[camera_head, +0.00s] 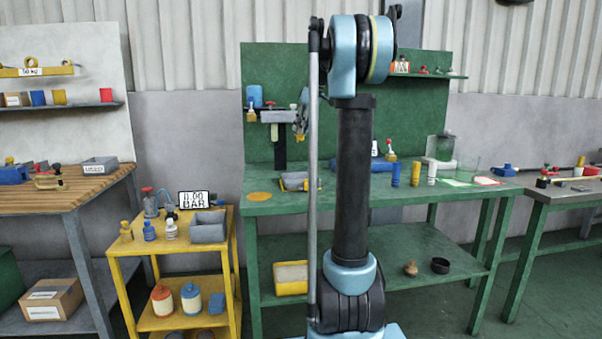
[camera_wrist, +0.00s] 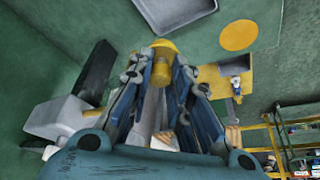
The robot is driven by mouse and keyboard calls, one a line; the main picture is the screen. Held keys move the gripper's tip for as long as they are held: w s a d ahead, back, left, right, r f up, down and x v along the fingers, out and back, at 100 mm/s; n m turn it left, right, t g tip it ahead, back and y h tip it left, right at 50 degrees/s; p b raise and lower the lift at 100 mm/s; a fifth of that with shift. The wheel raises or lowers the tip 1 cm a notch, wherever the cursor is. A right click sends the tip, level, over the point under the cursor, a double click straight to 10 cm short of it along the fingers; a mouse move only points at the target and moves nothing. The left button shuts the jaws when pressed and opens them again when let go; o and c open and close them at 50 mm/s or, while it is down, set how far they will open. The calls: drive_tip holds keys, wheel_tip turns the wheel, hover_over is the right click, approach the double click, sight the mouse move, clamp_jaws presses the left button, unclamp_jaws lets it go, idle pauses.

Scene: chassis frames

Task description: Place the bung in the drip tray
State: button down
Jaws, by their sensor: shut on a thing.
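My gripper (camera_wrist: 163,68) is shut on a yellow, stopper-shaped bung (camera_wrist: 162,66), which shows between the fingertips in the wrist view. In the head view my gripper (camera_head: 301,122) hangs above the green bench, left of my arm column, with the yellow bung (camera_head: 299,137) at its lower end. The drip tray (camera_wrist: 172,14), shallow and grey, lies on the bench just beyond the fingertips at the top of the wrist view. In the head view the tray (camera_head: 290,187) is below the gripper, partly hidden by my arm. The bung is apart from the tray.
An orange disc (camera_head: 259,196) lies on the bench left of the tray. A grey block (camera_head: 279,117) on a black post stands close left of the gripper. A yellow cart (camera_head: 115,246) with bottles, a gauge and a grey bin is at the left. Small parts stand right of my arm.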

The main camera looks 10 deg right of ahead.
wheel_tip(320, 180, down, 18)
idle(0.6)
drive_tip(key=shift+f, duration=0.1)
drive_tip(key=c, duration=1.5)
unclamp_jaws()
drive_tip(key=v, duration=1.2)
drive_tip(key=shift+s, duration=0.1)
drive_tip(key=s+a+f+m+h, duration=0.1)
drive_tip(key=s+f+m, duration=0.1)
drive_tip(key=s+f, duration=0.65)
drive_tip(key=s+a+f+m+h, duration=0.1)
drive_tip(key=s+a+f+m, duration=0.15)
drive_tip(key=s, duration=1.05)
drive_tip(key=s+a+f+m, duration=0.1)
drive_tip(key=s+f+m, duration=0.2)
drive_tip(key=s+f, duration=0.75)
drive_tip(key=s, duration=0.2)
drive_tip(key=s+f+m+h, duration=0.1)
drive_tip(key=s+f, duration=0.2)
drive_tip(key=s, duration=0.1)
drive_tip(key=s+f+m, duration=0.1)
drive_tip(key=s+f, duration=0.2)
drive_tip(key=s, duration=0.1)
drive_tip(key=shift+s+d+g, duration=0.25)
drive_tip(key=shift+d+g, duration=0.05)
drive_tip(key=shift+d, duration=0.05)
